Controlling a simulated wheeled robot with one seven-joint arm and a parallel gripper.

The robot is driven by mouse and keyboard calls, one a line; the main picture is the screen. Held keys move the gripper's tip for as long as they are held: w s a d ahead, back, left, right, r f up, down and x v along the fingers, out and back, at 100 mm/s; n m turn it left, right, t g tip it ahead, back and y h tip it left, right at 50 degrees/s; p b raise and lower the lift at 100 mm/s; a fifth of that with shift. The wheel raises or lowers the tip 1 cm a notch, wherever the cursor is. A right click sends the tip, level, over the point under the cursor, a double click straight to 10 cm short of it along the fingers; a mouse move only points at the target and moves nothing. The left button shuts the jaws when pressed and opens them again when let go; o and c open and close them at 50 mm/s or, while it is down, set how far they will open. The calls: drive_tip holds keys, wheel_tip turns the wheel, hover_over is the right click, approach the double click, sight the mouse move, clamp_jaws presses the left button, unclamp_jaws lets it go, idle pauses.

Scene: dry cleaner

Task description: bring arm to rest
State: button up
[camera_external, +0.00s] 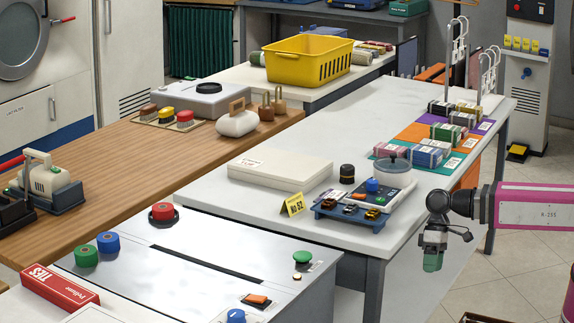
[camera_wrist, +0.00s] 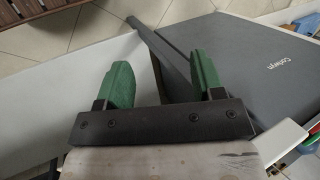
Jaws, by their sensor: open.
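My gripper (camera_external: 433,262) hangs at the end of my pink arm at the right of the external view, pointing down beside the near right end of the white table. In the wrist view my gripper (camera_wrist: 163,85) shows two green fingers standing well apart. Nothing is between the fingers. Below them are a white panel, a dark bar and a grey panel, and the floor shows at the top. No object is held.
The white table (camera_external: 240,190) bears a white flat box (camera_external: 280,170), a scale-like device (camera_external: 375,190) and a yellow sign (camera_external: 293,204). Folded bundles lie on coloured mats farther back. A grey machine (camera_external: 190,255) stands at the front. Open floor (camera_external: 500,265) lies right of the table.

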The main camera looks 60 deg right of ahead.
drive_tip(key=w+d+f+t+h, duration=0.1)
drive_tip(key=d+f+h, duration=0.4)
drive_tip(key=d+f, duration=0.8)
drive_tip(key=shift+w+d+f+m+t, duration=0.2)
drive_tip(key=shift+w+d+m+t, duration=0.15)
drive_tip(key=shift+d, duration=0.55)
